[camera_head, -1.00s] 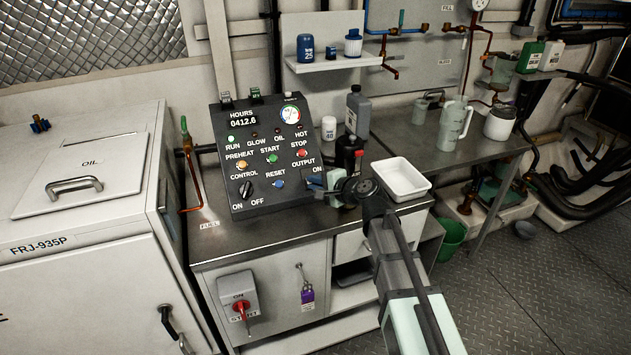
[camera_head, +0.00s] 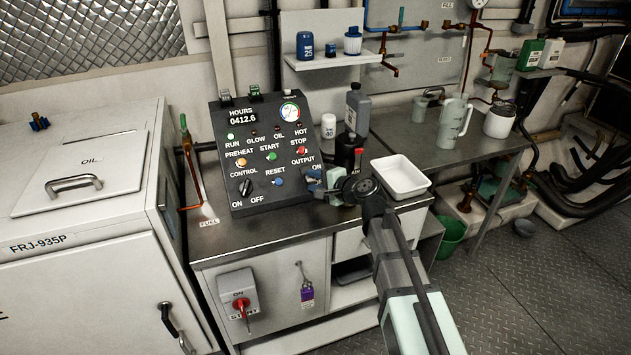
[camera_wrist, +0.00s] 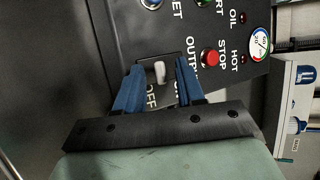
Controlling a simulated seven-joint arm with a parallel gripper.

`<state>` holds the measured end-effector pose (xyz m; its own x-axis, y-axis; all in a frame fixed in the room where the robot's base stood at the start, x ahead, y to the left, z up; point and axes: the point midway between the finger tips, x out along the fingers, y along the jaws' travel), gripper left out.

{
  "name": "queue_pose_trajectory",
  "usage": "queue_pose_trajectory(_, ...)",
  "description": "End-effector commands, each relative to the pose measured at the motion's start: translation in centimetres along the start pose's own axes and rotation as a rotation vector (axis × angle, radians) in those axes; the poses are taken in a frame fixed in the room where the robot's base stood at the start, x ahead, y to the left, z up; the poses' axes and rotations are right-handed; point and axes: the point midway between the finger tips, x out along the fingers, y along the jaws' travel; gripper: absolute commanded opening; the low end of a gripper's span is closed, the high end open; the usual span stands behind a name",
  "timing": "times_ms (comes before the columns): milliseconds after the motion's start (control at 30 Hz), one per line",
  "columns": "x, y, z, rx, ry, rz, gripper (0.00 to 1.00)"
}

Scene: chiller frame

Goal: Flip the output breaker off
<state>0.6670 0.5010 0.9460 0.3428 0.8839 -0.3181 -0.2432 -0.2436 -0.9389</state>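The output breaker (camera_wrist: 158,72) is a small pale toggle on a dark plate, low on the right of the black control panel (camera_head: 238,187). In the wrist view it sits between the two blue fingers of my gripper (camera_wrist: 160,66). The fingers are apart, one on each side, with a visible gap around the toggle. ON and OFF lettering shows partly behind the fingers. I cannot tell which way the toggle is set. In the head view my gripper (camera_head: 314,179) is at the panel's lower right and hides the breaker.
The red STOP button (camera_wrist: 209,58) is close to the breaker. A white tray (camera_head: 400,190) and dark bottles stand right of the panel. The metal counter in front is clear.

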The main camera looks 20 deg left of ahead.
Motion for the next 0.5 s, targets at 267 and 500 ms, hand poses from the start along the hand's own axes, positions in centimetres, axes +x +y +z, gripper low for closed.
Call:
queue_pose_trajectory(267, -1.8, 0.0, 0.1, 0.000, 0.001, -0.001, 0.38)
queue_pose_trajectory(500, -6.3, 0.1, 0.2, 0.000, 0.002, -0.001, 0.38)
